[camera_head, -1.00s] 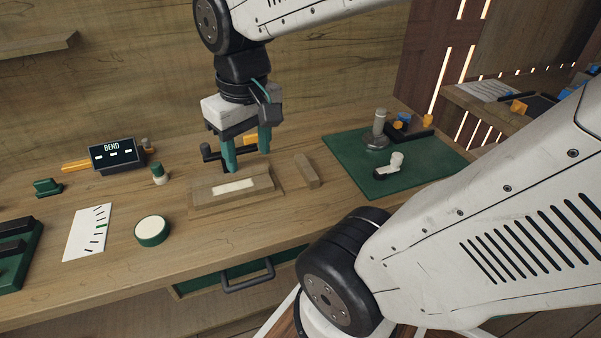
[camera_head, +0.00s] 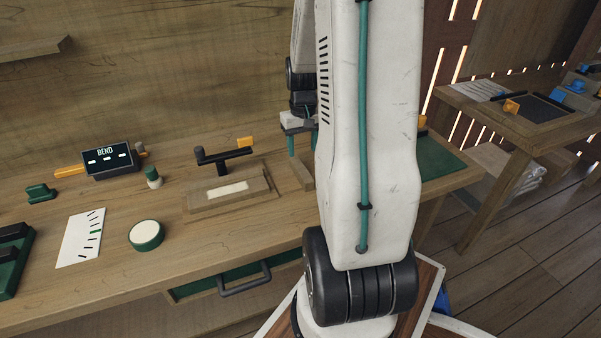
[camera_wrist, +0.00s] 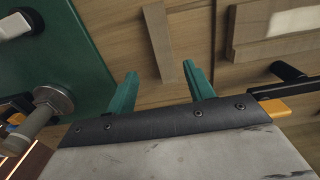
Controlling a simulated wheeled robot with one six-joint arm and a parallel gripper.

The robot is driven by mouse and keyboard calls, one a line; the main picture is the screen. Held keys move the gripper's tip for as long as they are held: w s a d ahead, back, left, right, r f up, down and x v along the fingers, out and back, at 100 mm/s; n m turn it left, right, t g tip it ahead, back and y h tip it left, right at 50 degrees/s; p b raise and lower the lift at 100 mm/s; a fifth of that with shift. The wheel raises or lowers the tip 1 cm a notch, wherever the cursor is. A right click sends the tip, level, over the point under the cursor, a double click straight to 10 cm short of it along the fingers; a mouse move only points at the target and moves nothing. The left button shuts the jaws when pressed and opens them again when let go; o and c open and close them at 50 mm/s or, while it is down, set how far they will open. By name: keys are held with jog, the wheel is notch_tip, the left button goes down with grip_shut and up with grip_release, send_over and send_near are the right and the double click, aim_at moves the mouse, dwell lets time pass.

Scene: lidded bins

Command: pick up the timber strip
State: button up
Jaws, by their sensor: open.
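The timber strip (camera_wrist: 159,42) is a plain, narrow brown bar lying on the workbench. In the wrist view it lies just beyond my gripper (camera_wrist: 160,80), lined up with the gap between its two green fingers. The fingers are apart and nothing is between them.
A wooden fixture (camera_head: 207,198) with a pale inlay and a black crank lever (camera_head: 222,157) stand left of the strip. A green mat (camera_wrist: 85,30) with a grey post (camera_wrist: 48,108) lies on its other side. A round green-rimmed pad (camera_head: 146,235) sits farther left.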

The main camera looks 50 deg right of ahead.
aim_at(301, 168)
jog(key=f, duration=0.7)
jog(key=shift+a+f, duration=0.2)
jog(key=shift+a, duration=0.2)
jog(key=c, duration=1.1)
jog(key=shift+r, duration=0.1)
